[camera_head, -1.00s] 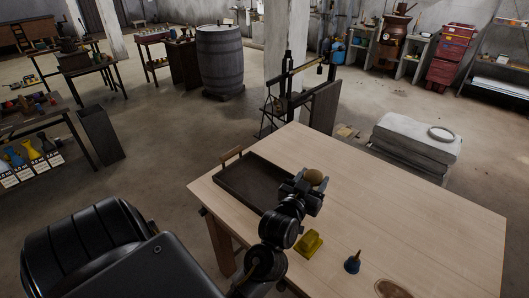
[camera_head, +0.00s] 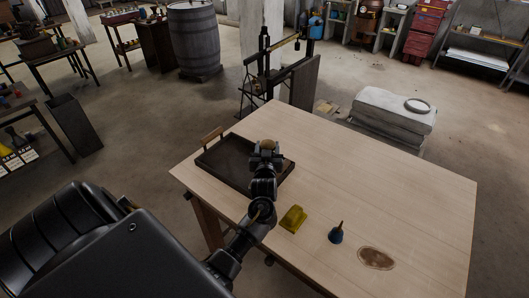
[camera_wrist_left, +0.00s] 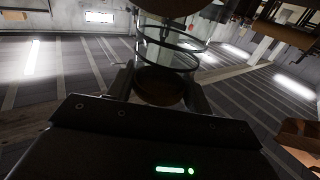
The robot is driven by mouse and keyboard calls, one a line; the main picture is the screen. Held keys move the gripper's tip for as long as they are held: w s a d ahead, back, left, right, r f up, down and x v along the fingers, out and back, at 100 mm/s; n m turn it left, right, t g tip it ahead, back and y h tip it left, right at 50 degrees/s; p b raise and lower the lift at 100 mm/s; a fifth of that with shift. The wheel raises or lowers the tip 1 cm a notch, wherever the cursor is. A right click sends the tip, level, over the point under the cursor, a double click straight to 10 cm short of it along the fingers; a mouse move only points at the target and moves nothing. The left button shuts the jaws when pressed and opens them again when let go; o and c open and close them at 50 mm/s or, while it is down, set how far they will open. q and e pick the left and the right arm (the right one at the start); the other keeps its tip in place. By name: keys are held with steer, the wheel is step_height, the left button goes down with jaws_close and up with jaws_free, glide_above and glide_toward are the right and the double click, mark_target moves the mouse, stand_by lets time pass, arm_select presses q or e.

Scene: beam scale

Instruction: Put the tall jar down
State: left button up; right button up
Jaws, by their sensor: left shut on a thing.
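My left gripper (camera_head: 266,154) is shut on the tall jar, whose brown top (camera_head: 270,144) shows just beyond the fingers in the head view. The rest of the jar is hidden there by my gripper and wrist. In the left wrist view the jar (camera_wrist_left: 163,52) is clear glass with dark rings around it and a round brown end, between the two fingers (camera_wrist_left: 160,88). In the head view the gripper and jar overlap the right part of the dark tray (camera_head: 215,162) on the table. I cannot tell the jar's height above it. My right gripper is not in view.
The wooden table (camera_head: 400,185) is mostly clear on its right and far side. A yellow object (camera_head: 293,218), a small blue flask (camera_head: 336,235) and a brown oval patch (camera_head: 376,258) are near its front edge. A wooden handle (camera_head: 212,135) rises at the tray's far left.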

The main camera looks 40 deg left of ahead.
arm_select(q)
steer(key=shift+f, duration=2.1)
steer(key=shift+f, duration=0.15)
steer(key=o, duration=1.5)
steer(key=shift+o, duration=0.2)
